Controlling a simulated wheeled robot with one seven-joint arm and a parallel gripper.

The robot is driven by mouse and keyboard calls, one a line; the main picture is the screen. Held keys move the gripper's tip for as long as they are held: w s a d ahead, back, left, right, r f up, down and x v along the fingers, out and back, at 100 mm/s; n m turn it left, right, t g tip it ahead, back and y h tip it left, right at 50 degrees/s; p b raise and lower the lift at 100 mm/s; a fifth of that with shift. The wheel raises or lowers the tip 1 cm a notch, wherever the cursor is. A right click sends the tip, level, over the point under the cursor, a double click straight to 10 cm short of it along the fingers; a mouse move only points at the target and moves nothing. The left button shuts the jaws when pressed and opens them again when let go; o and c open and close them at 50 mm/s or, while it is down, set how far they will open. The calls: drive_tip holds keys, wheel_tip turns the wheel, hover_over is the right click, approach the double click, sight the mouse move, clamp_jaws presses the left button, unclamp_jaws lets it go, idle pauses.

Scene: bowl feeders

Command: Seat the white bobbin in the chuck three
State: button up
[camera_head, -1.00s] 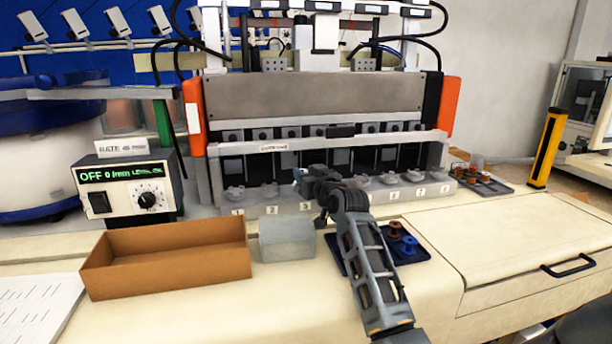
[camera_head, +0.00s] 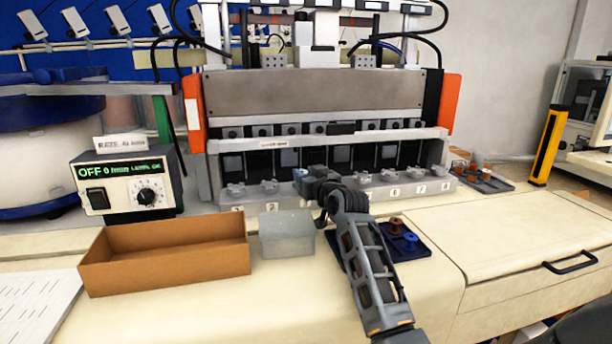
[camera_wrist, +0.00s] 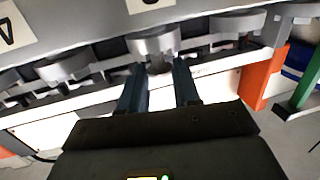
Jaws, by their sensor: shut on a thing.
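My gripper (camera_head: 303,183) is at the row of chucks, left of the middle, over the place of chuck three. The wrist view shows its two dark blue fingers (camera_wrist: 158,72) shut on a piece, taken as the white bobbin; its outline is hard to tell against the pale machine front. A round grey chuck (camera_wrist: 153,42) lies right at the fingertips, under a partly cut-off label, one place from the label 4. Whether the bobbin sits in the chuck or just touches it, I cannot tell. In the head view my gripper hides chuck three and its label.
Neighbouring chucks (camera_head: 269,187) stand close on both sides. A brown open box (camera_head: 165,262) and a translucent bin (camera_head: 287,235) stand in front. A blue tray (camera_head: 420,247) holds a brown and a blue bobbin. Another tray (camera_head: 497,185) with several pieces is at the right.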

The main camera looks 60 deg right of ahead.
drive_tip(key=o, duration=0.7)
drive_tip(key=shift+s, duration=0.1)
